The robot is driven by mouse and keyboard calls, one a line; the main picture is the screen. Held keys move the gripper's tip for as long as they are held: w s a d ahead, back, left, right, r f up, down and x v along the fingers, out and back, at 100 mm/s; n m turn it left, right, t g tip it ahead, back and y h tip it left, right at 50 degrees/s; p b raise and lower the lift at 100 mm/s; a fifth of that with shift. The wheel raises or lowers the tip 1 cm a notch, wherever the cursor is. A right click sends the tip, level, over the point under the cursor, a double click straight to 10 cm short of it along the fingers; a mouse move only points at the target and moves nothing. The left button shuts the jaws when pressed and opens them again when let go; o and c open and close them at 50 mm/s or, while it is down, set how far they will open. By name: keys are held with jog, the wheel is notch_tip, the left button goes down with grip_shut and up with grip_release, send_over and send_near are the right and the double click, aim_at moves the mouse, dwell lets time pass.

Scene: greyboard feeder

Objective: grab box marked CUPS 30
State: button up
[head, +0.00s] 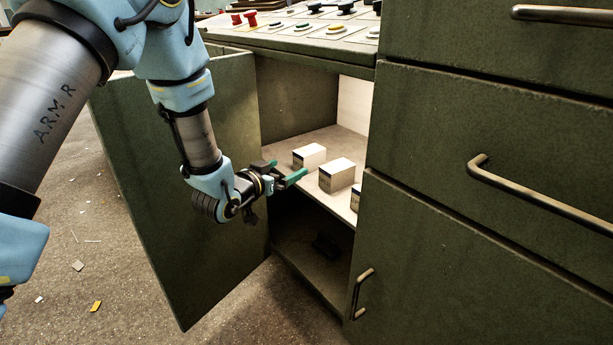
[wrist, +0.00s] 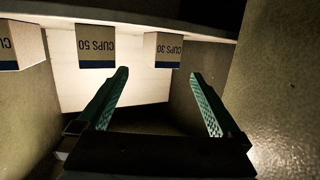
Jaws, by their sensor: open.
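The box marked CUPS 30 (wrist: 163,50) is white with a blue band and hangs upside down in the wrist view, right of the CUPS 50 box (wrist: 96,47). In the head view it appears to be the leftmost white box (head: 309,156) on the cabinet shelf (head: 328,140); its lettering is too small to read there. My gripper (head: 284,170) is open and empty at the front of the cabinet opening, apart from the boxes. In the wrist view its teal fingers (wrist: 160,74) are spread, with the CUPS 30 box beyond them.
A third box (head: 355,198) is partly hidden by the cabinet's right edge. The open door (head: 180,170) stands left of my gripper. A dark lower compartment (head: 312,255) lies under the shelf. Drawers with bar handles (head: 540,197) are at the right.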

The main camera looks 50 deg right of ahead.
aim_at(301, 164)
jog(key=b+x, duration=0.1)
jog(key=x, duration=0.2)
jog(key=b+x, duration=0.1)
jog(key=x, duration=0.3)
jog(key=b+x, duration=0.2)
jog(key=x, duration=0.2)
jog(key=shift+w+a+f, duration=0.1)
jog(key=shift+w+f, duration=0.05)
jog(key=shift+f, duration=0.3)
jog(key=shift+c, duration=0.4)
jog(key=c, duration=1.5)
